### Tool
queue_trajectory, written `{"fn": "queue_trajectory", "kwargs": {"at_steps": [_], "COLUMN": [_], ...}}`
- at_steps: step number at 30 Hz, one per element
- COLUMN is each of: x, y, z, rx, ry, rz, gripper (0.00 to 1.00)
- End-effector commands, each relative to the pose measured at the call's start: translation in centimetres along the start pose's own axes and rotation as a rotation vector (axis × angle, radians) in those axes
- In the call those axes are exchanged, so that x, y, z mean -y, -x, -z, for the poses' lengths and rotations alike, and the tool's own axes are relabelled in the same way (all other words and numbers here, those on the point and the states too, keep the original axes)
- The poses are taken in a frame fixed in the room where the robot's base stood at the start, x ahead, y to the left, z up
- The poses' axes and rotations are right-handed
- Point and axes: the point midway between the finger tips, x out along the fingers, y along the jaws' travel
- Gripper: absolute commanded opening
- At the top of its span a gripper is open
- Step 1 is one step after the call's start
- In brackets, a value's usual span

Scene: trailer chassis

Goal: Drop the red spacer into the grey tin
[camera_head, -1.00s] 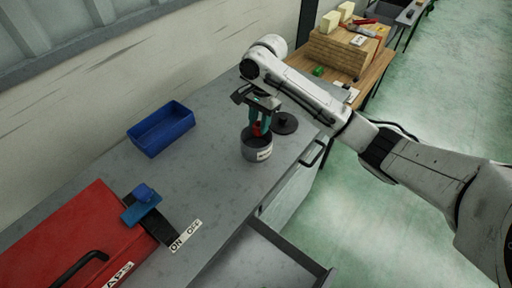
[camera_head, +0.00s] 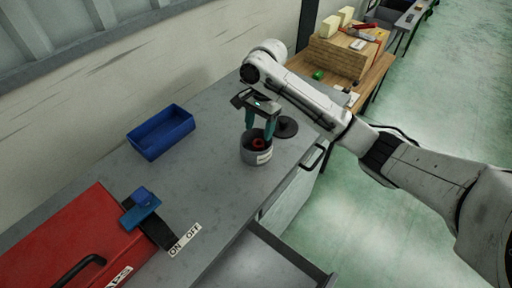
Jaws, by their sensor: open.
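The grey tin (camera_head: 257,155) stands upright on the grey bench top and bears a white label. The red spacer (camera_head: 259,143) lies inside the tin, seen through its open mouth. My gripper (camera_head: 260,129) is open just above the tin, with its teal fingers pointing down. The fingertips are at about the rim, and I cannot tell whether they touch it. Nothing shows between the fingers.
A dark round lid (camera_head: 286,127) lies right behind the tin. A blue bin (camera_head: 161,132) stands to the left. A red case (camera_head: 75,240) with a blue piece (camera_head: 141,208) is front left. A drawer (camera_head: 285,262) stands open in front. Bare bench lies between bin and tin.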

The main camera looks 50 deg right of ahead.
Motion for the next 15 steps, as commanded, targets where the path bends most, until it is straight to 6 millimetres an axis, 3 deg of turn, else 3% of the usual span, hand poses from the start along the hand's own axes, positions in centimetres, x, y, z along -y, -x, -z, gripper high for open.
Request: {"fn": "queue_trajectory", "kwargs": {"at_steps": [5,15], "x": [0.1,0.0], "y": [1.9,8.6], "z": [0.0,0.1], "rx": [-0.001,-0.005], "ry": [0.002,0.002], "rz": [0.002,0.002], "gripper": [0.63,0.63]}}
